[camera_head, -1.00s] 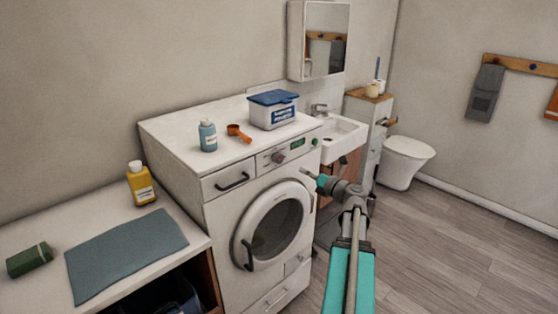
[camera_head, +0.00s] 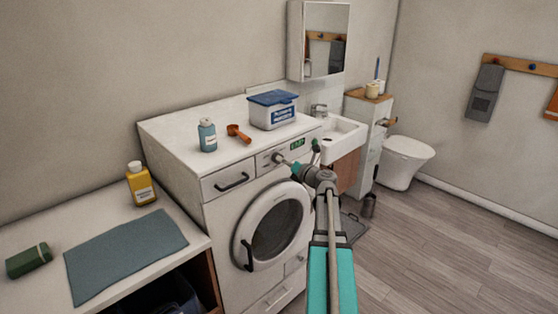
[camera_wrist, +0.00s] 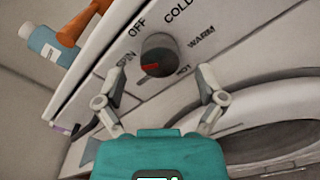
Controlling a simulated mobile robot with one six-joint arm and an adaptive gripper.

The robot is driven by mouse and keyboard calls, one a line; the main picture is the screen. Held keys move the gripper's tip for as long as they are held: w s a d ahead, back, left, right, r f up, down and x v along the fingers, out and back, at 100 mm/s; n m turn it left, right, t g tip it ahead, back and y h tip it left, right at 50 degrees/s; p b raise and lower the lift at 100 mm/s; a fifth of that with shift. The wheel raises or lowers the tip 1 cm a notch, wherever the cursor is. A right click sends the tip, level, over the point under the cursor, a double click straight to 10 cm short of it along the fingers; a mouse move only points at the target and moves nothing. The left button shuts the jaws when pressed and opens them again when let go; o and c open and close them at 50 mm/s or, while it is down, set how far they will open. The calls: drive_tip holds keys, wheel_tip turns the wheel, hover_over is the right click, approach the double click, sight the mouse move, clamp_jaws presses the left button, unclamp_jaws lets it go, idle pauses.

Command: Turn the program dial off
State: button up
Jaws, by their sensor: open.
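The program dial (camera_wrist: 158,55) is a dark round knob with a red mark on the washing machine's front panel. The labels OFF, COLD, WARM, HOT and SPIN surround it. The red mark lies on the lower-left part of its face, away from OFF; I cannot tell its exact setting. My gripper (camera_wrist: 161,78) is open, with one finger on each side below the dial, apparently not gripping it. In the head view my gripper (camera_head: 288,162) is at the panel, close to the dial (camera_head: 276,157).
The washing machine (camera_head: 222,212) carries a blue-lidded box (camera_head: 273,116), an orange scoop (camera_head: 238,132) and a blue bottle (camera_head: 207,136) on top. A green display (camera_head: 297,144) is right of the dial. The round door (camera_head: 272,228) bulges below. A sink (camera_head: 340,132) stands behind.

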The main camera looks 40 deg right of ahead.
drive_tip(key=shift+w+a, duration=0.1)
drive_tip(key=shift+w, duration=1.35)
drive_tip(key=c, duration=1.1)
drive_tip(key=shift+c, duration=0.2)
